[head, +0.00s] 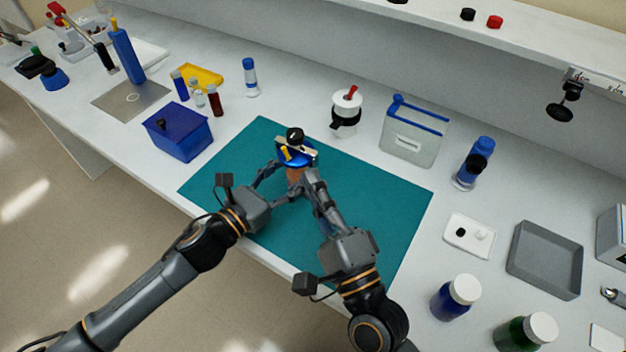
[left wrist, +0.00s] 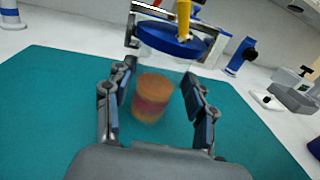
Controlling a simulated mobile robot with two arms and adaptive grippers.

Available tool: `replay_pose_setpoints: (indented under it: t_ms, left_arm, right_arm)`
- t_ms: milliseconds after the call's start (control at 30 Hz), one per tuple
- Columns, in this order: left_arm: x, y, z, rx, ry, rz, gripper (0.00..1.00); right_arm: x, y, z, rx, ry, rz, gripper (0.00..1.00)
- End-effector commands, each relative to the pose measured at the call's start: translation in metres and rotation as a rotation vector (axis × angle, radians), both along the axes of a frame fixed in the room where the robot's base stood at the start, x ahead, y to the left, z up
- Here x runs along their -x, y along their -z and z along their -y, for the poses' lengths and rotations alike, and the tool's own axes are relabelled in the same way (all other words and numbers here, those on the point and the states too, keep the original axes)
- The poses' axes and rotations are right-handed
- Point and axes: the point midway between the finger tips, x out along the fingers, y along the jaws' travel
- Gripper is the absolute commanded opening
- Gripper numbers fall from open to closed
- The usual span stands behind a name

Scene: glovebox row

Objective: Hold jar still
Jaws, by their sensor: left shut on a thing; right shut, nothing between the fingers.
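The amber jar (head: 293,176) stands on the teal mat (head: 375,215), partly hidden by my arms in the head view. In the left wrist view the jar (left wrist: 153,97) is between the fingers. My left gripper (head: 272,181) is shut on the jar from the left. My right gripper (head: 311,178) is shut and empty, close beside the jar on its right. Behind the jar is a round blue piece (left wrist: 172,38) with a yellow upright part and a pale bar; a black knob shows above it in the head view. Whether it touches the jar I cannot tell.
A blue box (head: 178,135) stands left of the mat. A white pot with a black band (head: 346,111) and a clear bin with a blue rim (head: 414,133) stand behind it. Bottles, a white dish and a grey tray (head: 545,260) are at right. The mat's right half is mostly clear.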

Motion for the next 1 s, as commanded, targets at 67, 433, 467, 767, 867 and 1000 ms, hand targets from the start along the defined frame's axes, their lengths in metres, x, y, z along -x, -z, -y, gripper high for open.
replay_pose_setpoints:
  t_ms: [67,433,467,767,867,1000]
  left_arm:
    - [0.000,-0.001,0.000,0.001,0.000,0.001,0.08]
    - [0.000,0.000,0.000,0.001,0.000,0.001,0.81]
    - [0.000,0.000,0.000,0.000,0.000,0.000,0.81]
    - [0.019,0.001,-0.019,-0.001,-0.002,-0.003,0.81]
    - [0.035,0.002,-0.035,-0.001,-0.002,-0.004,0.81]
    - [0.056,0.002,-0.056,-0.001,-0.003,-0.004,0.81]
  right_arm:
    - [0.000,0.000,0.000,0.000,0.000,0.000,0.00]
    - [0.000,0.000,0.000,0.000,0.000,0.000,0.00]
    - [0.000,0.000,0.000,0.000,0.000,0.000,0.00]
    - [0.000,0.000,0.000,0.000,0.000,0.000,0.00]
    - [0.000,0.000,0.000,0.000,0.000,0.000,0.00]
    - [0.000,0.000,0.000,0.000,0.000,0.000,0.00]
